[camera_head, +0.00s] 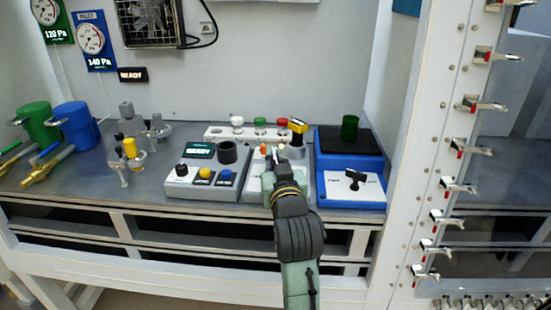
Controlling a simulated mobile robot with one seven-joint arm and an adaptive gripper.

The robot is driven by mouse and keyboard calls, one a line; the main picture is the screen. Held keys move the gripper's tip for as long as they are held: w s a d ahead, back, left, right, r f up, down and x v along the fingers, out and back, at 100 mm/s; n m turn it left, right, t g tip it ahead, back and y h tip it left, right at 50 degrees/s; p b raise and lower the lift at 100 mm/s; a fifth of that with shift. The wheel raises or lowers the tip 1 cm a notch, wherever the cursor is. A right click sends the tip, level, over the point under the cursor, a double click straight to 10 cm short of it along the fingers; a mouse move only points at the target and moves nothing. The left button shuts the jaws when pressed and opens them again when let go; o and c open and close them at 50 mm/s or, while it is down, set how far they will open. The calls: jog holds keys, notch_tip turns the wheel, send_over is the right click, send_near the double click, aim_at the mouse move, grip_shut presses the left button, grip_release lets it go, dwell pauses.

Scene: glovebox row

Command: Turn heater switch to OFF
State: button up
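No label that I can read says heater. A blue unit (325,190) stands right of my gripper, with a black plate (345,139) on top and a green cylinder (349,127) on the plate. Its white front panel (338,184) carries a black T-shaped switch handle (355,179); the marks beside it are too small to read. My gripper (270,156) is over a grey-white unit just left of the blue one, apart from the black handle. My arm hides much of that unit, and the fingers are too small and overlapped to show their opening.
A grey box (178,190) with a READY display, black knob and yellow and blue buttons stands to the left. A yellow-topped lever (298,126) rises behind my gripper. A white strip (217,133) with coloured knobs lies behind. A white post (408,170) stands right of the blue unit.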

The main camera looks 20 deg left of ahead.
jog(key=o, duration=0.5)
jog(key=shift+c, duration=0.2)
notch_tip(320, 180, up, 10)
dwell(0.4)
jog(key=shift+r, duration=0.1)
